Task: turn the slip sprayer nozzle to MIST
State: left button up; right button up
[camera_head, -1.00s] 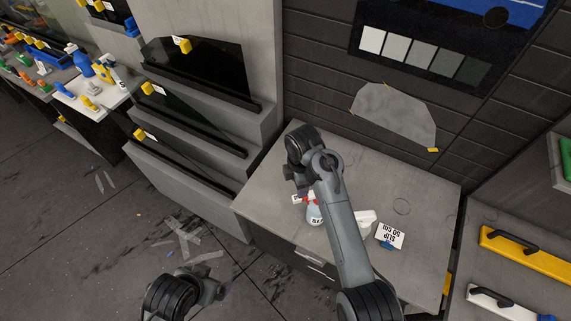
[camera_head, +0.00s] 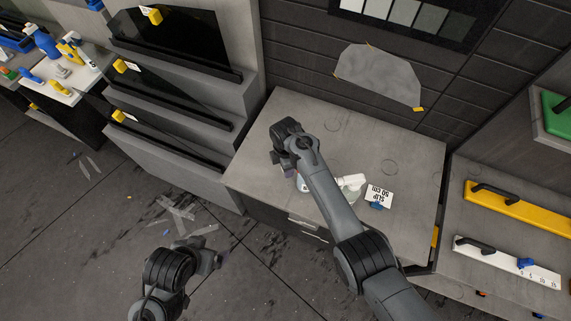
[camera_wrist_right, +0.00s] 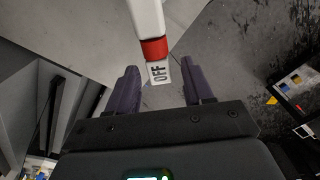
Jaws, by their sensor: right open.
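In the right wrist view, a white sprayer nozzle with a red ring (camera_wrist_right: 154,49) and a white tip marked OFF (camera_wrist_right: 159,73) points down towards my right gripper (camera_wrist_right: 161,86). The two dark fingers are open, one on each side of the OFF tip, with visible gaps. In the head view, my right gripper (camera_head: 283,162) is over the left part of the bench, and my arm hides most of the sprayer there. A white sprayer head (camera_head: 350,182) shows right of my arm. My left gripper (camera_head: 208,258) is low over the floor, its fingers unclear.
The back of the bench is mostly clear. Stepped shelves (camera_head: 190,125) stand at the left. Yellow (camera_head: 520,212) and white (camera_head: 505,262) handled tools lie at the right.

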jog(key=shift+f, duration=0.15)
grip_shut()
dwell(0.4)
